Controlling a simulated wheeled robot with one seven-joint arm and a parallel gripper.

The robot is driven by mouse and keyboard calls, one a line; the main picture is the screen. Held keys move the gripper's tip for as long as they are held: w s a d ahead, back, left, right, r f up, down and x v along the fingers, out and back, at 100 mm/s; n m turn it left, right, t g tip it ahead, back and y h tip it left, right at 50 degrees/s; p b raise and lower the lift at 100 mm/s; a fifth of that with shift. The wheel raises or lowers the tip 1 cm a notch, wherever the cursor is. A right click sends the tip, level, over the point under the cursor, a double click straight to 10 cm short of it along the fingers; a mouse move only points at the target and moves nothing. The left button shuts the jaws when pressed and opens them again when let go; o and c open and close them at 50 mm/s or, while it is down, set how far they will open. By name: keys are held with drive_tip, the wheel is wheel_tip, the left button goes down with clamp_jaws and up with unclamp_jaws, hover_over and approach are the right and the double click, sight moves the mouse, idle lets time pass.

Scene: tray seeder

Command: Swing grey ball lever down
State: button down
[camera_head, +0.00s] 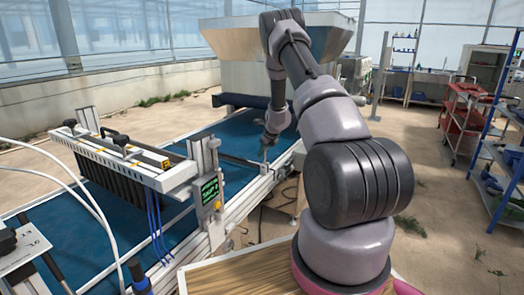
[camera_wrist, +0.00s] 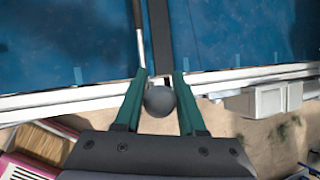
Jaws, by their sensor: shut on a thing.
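The grey ball (camera_wrist: 160,101) of the lever sits between the two green fingers of my gripper (camera_wrist: 160,78) in the wrist view. My gripper is shut on this ball. A dark bar (camera_wrist: 160,40) runs up the picture from just beyond the ball, over the blue belt; whether it is the lever's arm I cannot tell. In the head view my gripper (camera_head: 264,152) is small, at the right rail of the conveyor, and the ball cannot be made out there.
The blue conveyor belt (camera_head: 240,130) runs between metal rails. A seeder head (camera_head: 125,155) spans it at the left, beside a post with a green-lit display (camera_head: 209,190). A large hopper (camera_head: 240,45) stands behind. A blue shelf rack (camera_head: 488,130) and red cart (camera_head: 462,120) are at the right, with open floor before them.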

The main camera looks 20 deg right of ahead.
drive_tip(key=shift+w+r, duration=0.1)
drive_tip(key=c, duration=0.5)
unclamp_jaws()
drive_tip(key=v, duration=1)
drive_tip(key=shift+r, duration=0.3)
